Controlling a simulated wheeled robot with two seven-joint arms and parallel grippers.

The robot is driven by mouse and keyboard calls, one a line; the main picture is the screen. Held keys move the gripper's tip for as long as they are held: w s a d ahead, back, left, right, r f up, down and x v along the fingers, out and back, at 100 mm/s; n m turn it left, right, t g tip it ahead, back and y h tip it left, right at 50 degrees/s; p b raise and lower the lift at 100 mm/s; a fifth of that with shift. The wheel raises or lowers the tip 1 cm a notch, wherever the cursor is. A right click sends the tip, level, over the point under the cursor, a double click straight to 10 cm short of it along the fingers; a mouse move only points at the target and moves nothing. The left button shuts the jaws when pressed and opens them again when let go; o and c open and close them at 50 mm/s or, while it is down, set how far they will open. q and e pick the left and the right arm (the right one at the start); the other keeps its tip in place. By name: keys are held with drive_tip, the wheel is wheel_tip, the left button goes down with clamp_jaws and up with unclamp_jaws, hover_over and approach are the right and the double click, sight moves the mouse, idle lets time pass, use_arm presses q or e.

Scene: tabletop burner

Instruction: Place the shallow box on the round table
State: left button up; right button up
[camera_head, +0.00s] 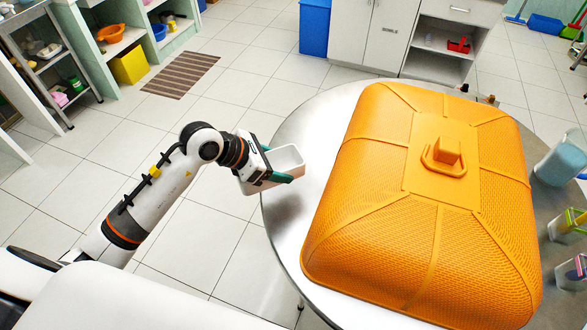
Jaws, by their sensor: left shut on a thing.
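A shallow white box (289,160) is in my left gripper (281,177), at the left edge of the round table. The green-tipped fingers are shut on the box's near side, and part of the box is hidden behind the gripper. The box appears slightly tilted; I cannot tell whether it touches the table. The round metal table (288,215) fills the right half of the view. My right gripper is not in view.
A large orange woven cover (380,225) takes up most of the table. A bluish container (560,163) and small containers (567,224) stand at its right. Bare tabletop shows as a strip on the left. Shelves (45,55) and cabinets (385,35) stand beyond.

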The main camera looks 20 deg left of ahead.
use_arm(q)
wheel_tip(320, 180, down, 3)
drive_tip(key=shift+d+f, duration=0.1)
drive_tip(key=shift+f, duration=0.6)
wheel_tip(320, 180, down, 4)
drive_tip(key=shift+r, duration=0.25)
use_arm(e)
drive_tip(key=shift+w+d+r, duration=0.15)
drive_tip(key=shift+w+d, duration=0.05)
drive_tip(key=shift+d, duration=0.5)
use_arm(q)
drive_tip(key=shift+f, duration=0.1)
drive_tip(key=o, duration=0.8)
drive_tip(key=shift+f, duration=0.1)
drive_tip(key=shift+c, duration=0.2)
drive_tip(key=o, duration=0.4)
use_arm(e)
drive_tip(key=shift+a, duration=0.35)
